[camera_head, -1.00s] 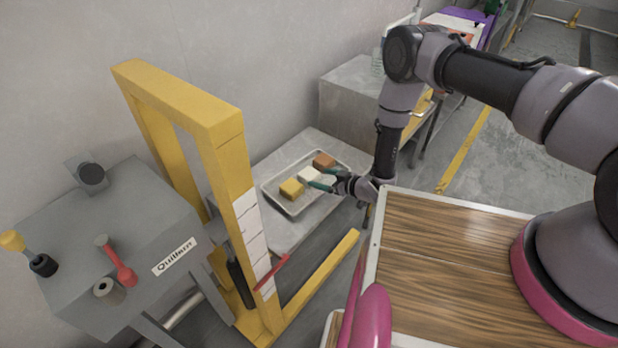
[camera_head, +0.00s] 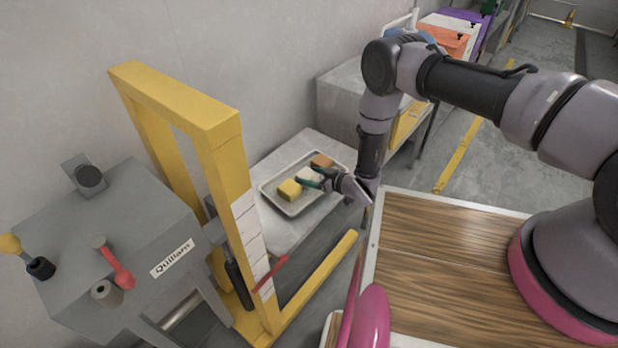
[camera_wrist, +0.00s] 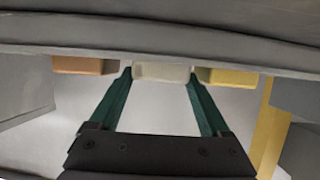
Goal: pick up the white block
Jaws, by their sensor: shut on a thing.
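The white block (camera_head: 308,175) sits in a metal tray (camera_head: 270,198), between a yellow block (camera_head: 289,190) and an orange-brown block (camera_head: 321,161). My gripper (camera_head: 312,178) reaches in from the right, and its green fingers are shut on the white block, one on each side. In the wrist view the white block (camera_wrist: 161,73) is between the fingertips of my gripper (camera_wrist: 160,78). The brown block (camera_wrist: 86,65) is to its left and the yellow block (camera_wrist: 228,77) to its right. I cannot tell whether the white block is clear of the tray floor.
The tray lies on a grey table (camera_head: 262,232) by the wall. A tall yellow frame (camera_head: 222,150) stands left of it. A grey cabinet (camera_head: 345,100) stands behind the tray, to the right.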

